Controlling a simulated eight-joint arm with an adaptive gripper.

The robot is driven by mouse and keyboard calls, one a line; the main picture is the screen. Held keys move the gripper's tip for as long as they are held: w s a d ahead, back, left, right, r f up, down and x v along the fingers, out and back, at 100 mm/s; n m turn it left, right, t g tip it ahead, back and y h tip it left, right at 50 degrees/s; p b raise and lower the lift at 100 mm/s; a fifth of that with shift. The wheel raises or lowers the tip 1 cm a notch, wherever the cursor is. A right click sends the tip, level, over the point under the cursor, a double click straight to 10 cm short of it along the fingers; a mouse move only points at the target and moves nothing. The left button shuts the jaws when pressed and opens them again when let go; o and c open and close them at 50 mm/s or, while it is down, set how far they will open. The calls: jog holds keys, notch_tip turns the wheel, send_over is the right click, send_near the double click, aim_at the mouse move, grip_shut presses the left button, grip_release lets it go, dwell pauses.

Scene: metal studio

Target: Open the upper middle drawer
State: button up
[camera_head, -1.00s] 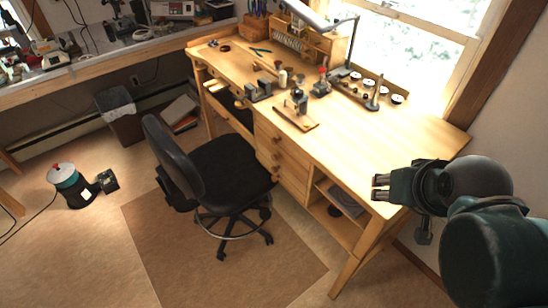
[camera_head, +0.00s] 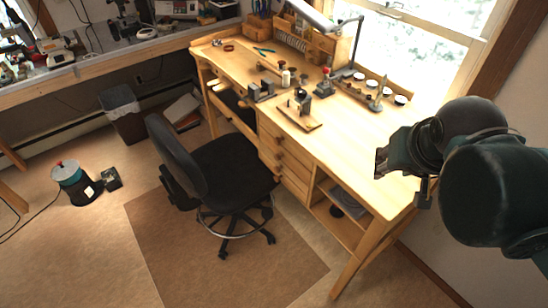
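The wooden workbench (camera_head: 400,150) has a stack of closed drawers (camera_head: 284,158) with round wooden knobs in the middle of its front. The top drawer (camera_head: 270,128) of the stack lies just under the tabletop. My gripper (camera_head: 381,163) is at the right, in front of the bench's right part in the picture, well away from the drawer knobs. It points left and appears empty. Its fingers overlap in this view, so their opening is hidden.
A black office chair (camera_head: 232,168) stands close in front of the drawers, on a brown mat (camera_head: 165,240). Tools and small blocks sit on the bench top. Open shelves (camera_head: 335,215) are right of the drawers. The floor right of the chair is clear.

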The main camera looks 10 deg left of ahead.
jog(key=w+a+r+m+h+p, duration=0.2)
jog(key=w+a+m+h, duration=0.25)
jog(key=w+a, duration=1.25)
jog(key=w+a+f+m+t+h+p, duration=0.1)
jog(key=w+a+m+t+h, duration=0.15)
jog(key=a, duration=0.75)
jog(key=w+a+f+m+t+h+p, duration=0.15)
jog(key=w+a, duration=0.25)
jog(key=a, duration=0.7)
jog(key=b, duration=0.1)
send_near(276, 157)
jog(key=w, duration=0.2)
jog(key=shift+s+d+f+g+h, duration=0.2)
jog(key=shift+f+g+h, duration=0.1)
jog(key=shift+g, duration=0.1)
jog(key=shift+b+x, duration=0.55)
jog(key=shift+x, duration=3.3)
